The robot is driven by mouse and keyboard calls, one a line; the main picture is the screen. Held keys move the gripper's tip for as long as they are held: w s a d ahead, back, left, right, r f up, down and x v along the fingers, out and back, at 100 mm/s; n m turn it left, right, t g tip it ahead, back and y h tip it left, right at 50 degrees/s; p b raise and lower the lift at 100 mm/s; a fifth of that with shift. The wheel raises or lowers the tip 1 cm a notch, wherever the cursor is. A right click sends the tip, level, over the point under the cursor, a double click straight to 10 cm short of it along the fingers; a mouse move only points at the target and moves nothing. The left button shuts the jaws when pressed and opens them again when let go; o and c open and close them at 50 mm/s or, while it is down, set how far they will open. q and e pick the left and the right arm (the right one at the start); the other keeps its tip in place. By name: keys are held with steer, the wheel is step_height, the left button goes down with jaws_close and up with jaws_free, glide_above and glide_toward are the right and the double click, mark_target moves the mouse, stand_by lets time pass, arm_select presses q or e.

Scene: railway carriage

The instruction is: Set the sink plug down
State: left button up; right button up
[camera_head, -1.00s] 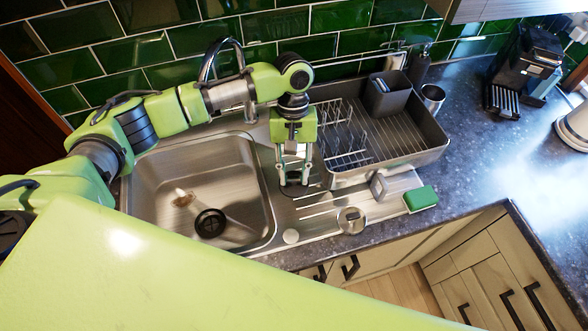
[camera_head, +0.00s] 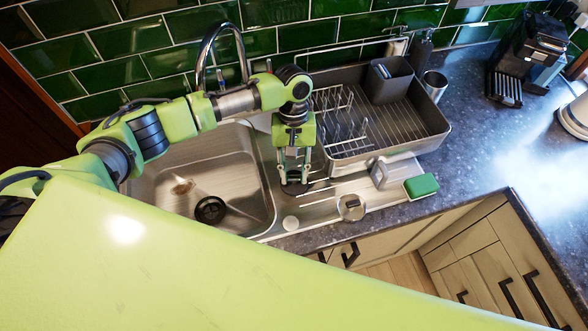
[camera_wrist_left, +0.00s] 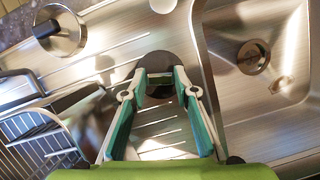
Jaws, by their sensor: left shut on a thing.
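The sink plug (camera_head: 295,189) is a dark round disc at the tips of my left gripper (camera_head: 294,178). It is over the ribbed metal drainboard (camera_head: 320,209), just right of the sink basin. In the left wrist view the plug (camera_wrist_left: 166,62) shows beyond the fingertips, and the left gripper (camera_wrist_left: 161,88) is shut on its middle part, which the fingers partly hide. The disc looks level and close to the drainboard; I cannot tell whether it touches. My right gripper is not in view.
The sink basin (camera_head: 235,172) has a dark drain (camera_head: 210,210). A dish rack (camera_head: 400,154) stands close on the right. A round metal lid-like piece (camera_head: 351,207), a small white disc (camera_head: 291,223) and a green sponge (camera_head: 421,186) lie near the front edge. The tap (camera_head: 201,57) rises behind.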

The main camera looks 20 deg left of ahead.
arm_select(q)
steer(key=shift+f, duration=0.2)
stand_by(0.4)
steer(key=o, duration=1.2)
steer(key=v, duration=1.2)
jaws_close()
